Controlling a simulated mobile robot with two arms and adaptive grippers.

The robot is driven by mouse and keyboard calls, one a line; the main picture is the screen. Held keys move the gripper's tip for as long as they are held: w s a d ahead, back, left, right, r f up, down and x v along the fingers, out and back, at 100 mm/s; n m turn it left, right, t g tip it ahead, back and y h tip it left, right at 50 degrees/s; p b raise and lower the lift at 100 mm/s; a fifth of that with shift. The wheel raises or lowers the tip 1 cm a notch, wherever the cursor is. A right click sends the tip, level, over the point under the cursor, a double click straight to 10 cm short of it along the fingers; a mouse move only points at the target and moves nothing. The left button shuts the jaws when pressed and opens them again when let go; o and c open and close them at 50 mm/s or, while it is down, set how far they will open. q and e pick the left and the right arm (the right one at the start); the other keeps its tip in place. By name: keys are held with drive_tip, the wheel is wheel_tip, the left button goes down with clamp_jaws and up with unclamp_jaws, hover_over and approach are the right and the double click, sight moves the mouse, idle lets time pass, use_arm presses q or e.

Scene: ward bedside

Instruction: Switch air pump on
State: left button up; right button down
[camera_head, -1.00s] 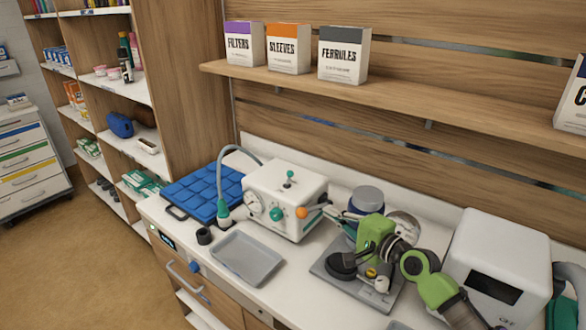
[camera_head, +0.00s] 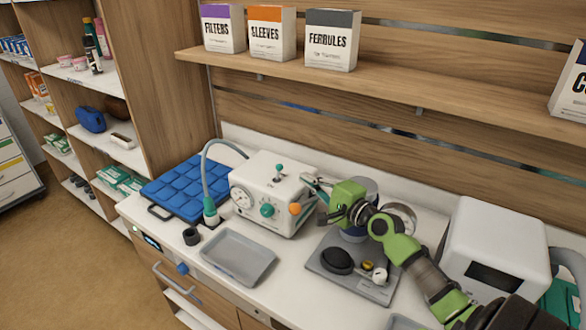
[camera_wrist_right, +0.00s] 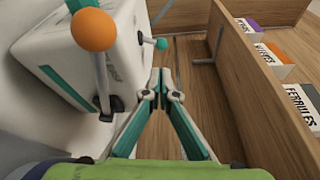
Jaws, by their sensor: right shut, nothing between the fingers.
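The air pump is a white box (camera_head: 262,183) on the counter, with a round gauge (camera_head: 242,198) and a teal knob (camera_head: 267,210) on its front. An orange ball-topped lever (camera_head: 295,208) is at its right side, and a small teal-tipped toggle (camera_head: 279,169) stands on top. My right gripper (camera_head: 312,184) is shut and empty beside the pump's right side. In the right wrist view, the shut fingertips (camera_wrist_right: 160,86) are right of the orange ball (camera_wrist_right: 95,29). The teal toggle tip (camera_wrist_right: 160,43) shows beyond the fingertips. I cannot tell the toggle's setting.
A blue segmented pad (camera_head: 187,187) lies left of the pump, joined by a grey hose. A grey tray (camera_head: 238,258) lies in front. A scale-like device (camera_head: 352,283) and a white appliance (camera_head: 495,245) stand right. A shelf (camera_head: 400,92) with boxes hangs above.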

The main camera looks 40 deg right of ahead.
sight(293, 180)
drive_tip(key=w, duration=0.5)
drive_tip(key=shift+w+a+f, duration=0.15)
drive_tip(key=shift+w+p, duration=0.3)
drive_tip(key=shift+w, duration=0.35)
drive_tip(key=shift+a+f, duration=0.1)
drive_tip(key=shift+b, duration=0.45)
drive_tip(key=shift+s+n, duration=0.1)
drive_tip(key=shift+n, duration=0.2)
drive_tip(key=shift+a+b, duration=0.1)
drive_tip(key=shift+b, duration=0.35)
